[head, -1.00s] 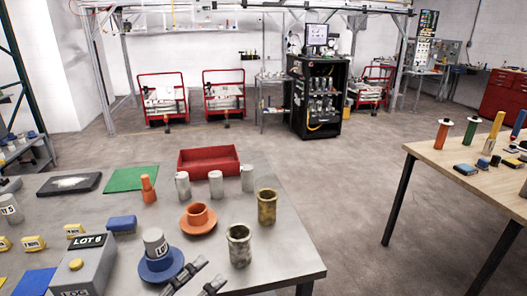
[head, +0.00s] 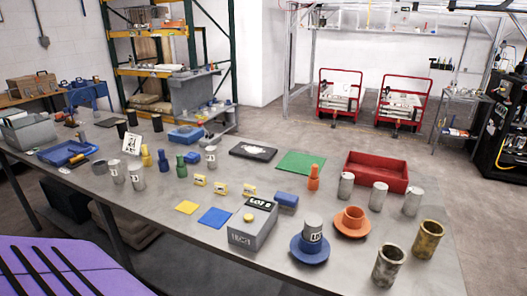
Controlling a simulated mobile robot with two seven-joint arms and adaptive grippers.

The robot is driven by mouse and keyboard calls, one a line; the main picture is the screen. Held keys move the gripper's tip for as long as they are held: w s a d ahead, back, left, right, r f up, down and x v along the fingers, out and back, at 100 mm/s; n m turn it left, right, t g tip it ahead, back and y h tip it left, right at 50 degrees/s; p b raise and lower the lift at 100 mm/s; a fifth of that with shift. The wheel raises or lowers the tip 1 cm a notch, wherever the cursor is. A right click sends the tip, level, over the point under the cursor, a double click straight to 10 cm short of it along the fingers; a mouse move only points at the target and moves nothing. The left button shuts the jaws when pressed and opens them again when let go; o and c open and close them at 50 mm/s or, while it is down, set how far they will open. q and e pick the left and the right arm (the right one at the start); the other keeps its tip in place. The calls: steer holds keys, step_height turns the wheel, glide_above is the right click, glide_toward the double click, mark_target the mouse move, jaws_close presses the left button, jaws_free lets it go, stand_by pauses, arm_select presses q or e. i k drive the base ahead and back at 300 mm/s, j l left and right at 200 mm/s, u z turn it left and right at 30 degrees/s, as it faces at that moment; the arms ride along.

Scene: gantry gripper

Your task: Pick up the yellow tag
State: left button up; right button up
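Three small yellow tags with dark print stand in a row on the grey table: a left one (head: 200,181), a middle one (head: 221,189) and a right one (head: 249,191). A flat plain yellow square (head: 187,207) lies in front of the left one, beside a blue square (head: 215,218). I cannot tell which of these is the task's yellow tag. Neither of my grippers is in the head view.
A grey LOT box (head: 252,228) with a yellow knob and a blue block (head: 287,200) stand close right of the tags. Cups, cylinders and a red tray (head: 377,172) crowd the right. A purple slotted surface (head: 60,270), unidentified, fills the lower left corner.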

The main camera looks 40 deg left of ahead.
mark_target(200, 180)
steer(key=u, duration=1.75)
steer(key=k+l+u, duration=0.15)
steer(key=l+u, duration=0.1)
steer(key=l, duration=0.25)
steer(key=k, duration=0.05)
